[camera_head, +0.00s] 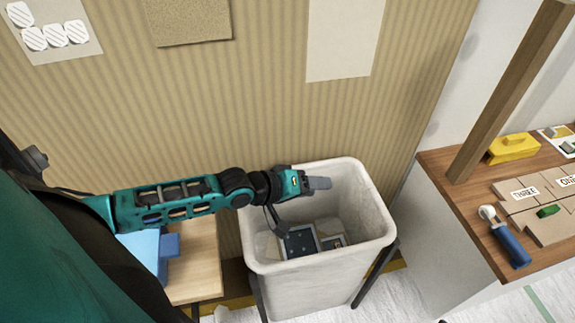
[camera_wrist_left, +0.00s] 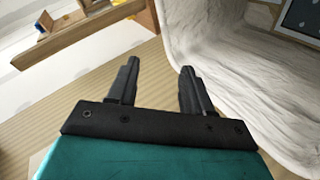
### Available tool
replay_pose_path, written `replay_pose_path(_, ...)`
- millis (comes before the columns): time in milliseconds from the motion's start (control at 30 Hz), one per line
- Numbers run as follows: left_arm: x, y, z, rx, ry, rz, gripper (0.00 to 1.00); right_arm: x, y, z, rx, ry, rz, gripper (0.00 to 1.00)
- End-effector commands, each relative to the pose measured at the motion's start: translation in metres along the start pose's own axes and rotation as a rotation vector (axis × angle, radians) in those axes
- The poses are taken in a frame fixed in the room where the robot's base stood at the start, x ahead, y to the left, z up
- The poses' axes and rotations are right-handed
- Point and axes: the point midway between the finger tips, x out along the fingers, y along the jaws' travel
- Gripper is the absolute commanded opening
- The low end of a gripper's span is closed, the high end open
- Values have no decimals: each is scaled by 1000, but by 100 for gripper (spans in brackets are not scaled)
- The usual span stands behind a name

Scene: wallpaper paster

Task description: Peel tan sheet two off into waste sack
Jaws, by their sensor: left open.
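A tan sheet (camera_head: 187,20) hangs on the striped wall at the top of the head view; its upper part is cut off. I cannot tell which number it bears. The waste sack (camera_head: 315,282) is a pale, open-topped bag on dark legs below the wall. It holds dark panels with pale edges (camera_head: 299,241). My left gripper (camera_head: 318,183) is over the sack's opening, above its contents. In the left wrist view the fingers (camera_wrist_left: 160,70) stand apart with nothing between them, and the sack's inner wall (camera_wrist_left: 235,70) is beside them. My right gripper is not in view.
A paler bare patch (camera_head: 345,38) and a patch with striped white pads (camera_head: 62,30) are on the wall. A wooden bench (camera_head: 470,215) at right bears a yellow tool (camera_head: 513,148), a blue-handled roller (camera_head: 510,243) and labelled cards (camera_head: 525,192). A small wooden table (camera_head: 205,270) stands left of the sack.

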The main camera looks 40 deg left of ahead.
Motion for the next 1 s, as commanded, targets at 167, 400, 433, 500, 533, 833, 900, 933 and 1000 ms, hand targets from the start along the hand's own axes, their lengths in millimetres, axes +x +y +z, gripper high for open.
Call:
replay_pose_path(167, -38, 2, 0, 0, -3, -3, 50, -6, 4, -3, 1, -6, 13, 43)
replay_pose_path(400, -74, 1, 0, -1, -4, -3, 50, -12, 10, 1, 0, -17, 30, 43)
replay_pose_path(433, -77, 1, 0, -1, -3, -2, 50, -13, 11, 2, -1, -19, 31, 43)
replay_pose_path(500, -83, 1, 0, 0, -1, -1, 50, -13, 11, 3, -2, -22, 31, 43)
replay_pose_path(533, -85, 1, 0, 0, -2, -1, 50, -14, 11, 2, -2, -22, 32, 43)
replay_pose_path(833, -92, 1, 0, 0, 0, 1, 50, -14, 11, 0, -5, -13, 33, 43)
replay_pose_path(900, -92, 1, 0, 0, 0, 1, 50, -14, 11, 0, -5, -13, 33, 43)
replay_pose_path(933, -92, 1, 0, 0, 0, 1, 50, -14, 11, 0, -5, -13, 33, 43)
replay_pose_path(1000, -92, 1, 0, 0, 0, 1, 50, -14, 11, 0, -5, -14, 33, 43)
